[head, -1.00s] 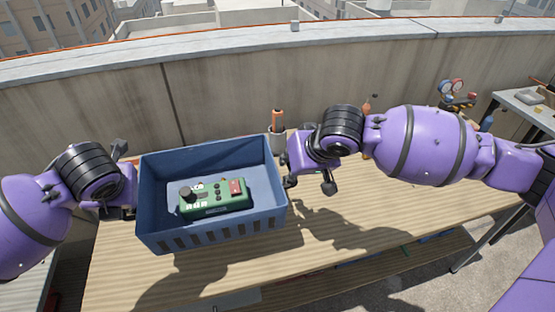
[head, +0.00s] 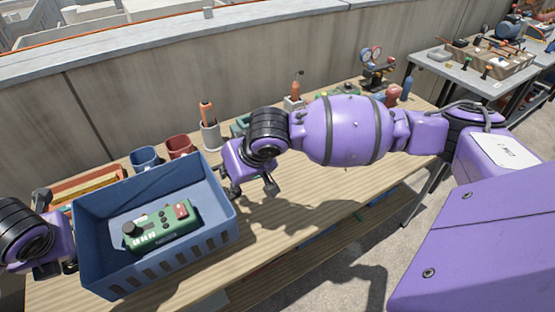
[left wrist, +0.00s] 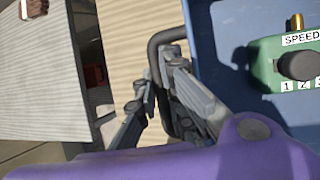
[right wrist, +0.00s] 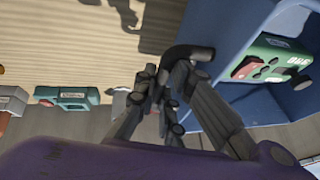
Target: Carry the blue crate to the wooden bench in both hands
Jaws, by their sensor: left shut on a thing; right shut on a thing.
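The blue crate (head: 158,262) is over the wooden bench (head: 330,205), tilted in the head view; I cannot tell whether its base touches the wood. A green device (head: 165,228) with knobs and a red part lies inside it. My left gripper (head: 68,262) is at the crate's left side, shut on a dark handle, seen in the left wrist view (left wrist: 165,80). My right gripper (head: 240,187) is at the crate's right side, shut on the other dark handle, seen in the right wrist view (right wrist: 165,85).
Behind the crate on the bench stand a blue mug (head: 145,158), a red mug (head: 179,147) and a tool holder (head: 210,136). Gauges (head: 372,62) stand farther right. A concrete wall (head: 250,75) runs behind. The bench right of the crate is mostly clear.

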